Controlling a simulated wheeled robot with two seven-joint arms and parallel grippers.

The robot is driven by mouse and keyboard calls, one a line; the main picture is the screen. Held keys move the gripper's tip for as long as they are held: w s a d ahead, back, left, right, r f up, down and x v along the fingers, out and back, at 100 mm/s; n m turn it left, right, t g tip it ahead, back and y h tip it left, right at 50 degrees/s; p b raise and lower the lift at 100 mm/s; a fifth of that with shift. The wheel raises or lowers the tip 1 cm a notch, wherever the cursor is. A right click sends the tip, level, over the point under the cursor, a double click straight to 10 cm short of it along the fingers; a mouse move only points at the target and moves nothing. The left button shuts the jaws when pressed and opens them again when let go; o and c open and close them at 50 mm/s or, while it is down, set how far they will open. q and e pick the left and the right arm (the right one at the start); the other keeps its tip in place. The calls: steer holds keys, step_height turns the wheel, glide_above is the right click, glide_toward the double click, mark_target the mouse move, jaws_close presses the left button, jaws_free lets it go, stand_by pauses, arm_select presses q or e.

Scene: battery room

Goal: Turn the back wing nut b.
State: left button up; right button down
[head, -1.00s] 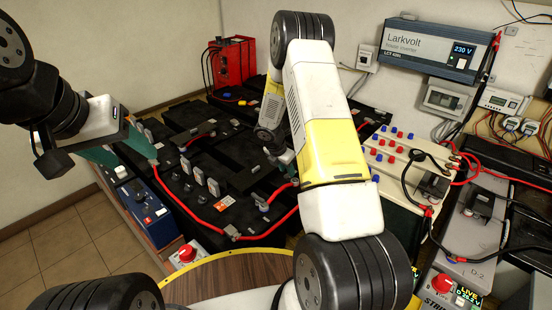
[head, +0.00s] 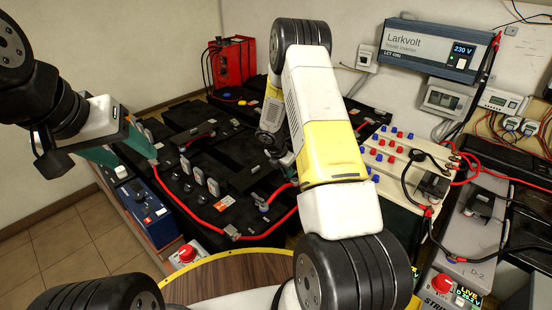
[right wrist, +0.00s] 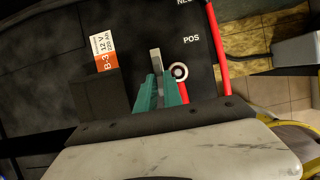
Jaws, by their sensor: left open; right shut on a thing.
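In the right wrist view my right gripper (right wrist: 160,92) has its two green fingers closed on a narrow grey upright piece (right wrist: 156,60), which looks like the wing of a wing nut. It stands on a black battery (right wrist: 125,30) beside the "POS" marking and a round ringed terminal (right wrist: 180,71). I cannot tell from the frames whether this is back wing nut b. In the head view my right arm hides most of this gripper (head: 285,158) and what it holds. My left gripper (head: 152,156) is open at the left edge of the batteries, near a red cable.
A red cable (head: 205,225) runs over the black batteries. Several grey upright tabs (head: 200,176) stand on them. A red box (head: 233,60) is at the back. A pale panel with red and blue posts (head: 392,160) stands to the right. Open tiled floor (head: 60,240) lies at left.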

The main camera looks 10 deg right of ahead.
steer(key=m, duration=0.2)
steer(key=m+g, duration=0.1)
steer(key=shift+w+a+m+g, duration=0.2)
steer(key=shift+m+g, duration=0.1)
steer(key=shift+m, duration=0.1)
steer(key=m, duration=0.2)
steer(key=m+g, duration=0.2)
steer(key=m, duration=0.1)
steer(key=shift+w+m, duration=0.3)
steer(key=shift+w, duration=0.05)
steer(key=m, duration=0.1)
steer(key=m+g, duration=0.1)
steer(key=m, duration=0.2)
steer(key=shift+w+d+g, duration=0.15)
steer(key=shift+w+g, duration=0.1)
steer(key=shift+g, duration=0.05)
steer(key=shift+w+d+m+g+y, duration=0.1)
steer(key=shift+m+g+y, duration=0.2)
steer(key=shift+m, duration=0.75)
steer(key=shift+w+d+m+g+y, duration=0.1)
steer(key=shift+m+g+y, duration=0.15)
steer(key=shift+m, duration=0.8)
steer(key=c, duration=1.5)
jaws_free()
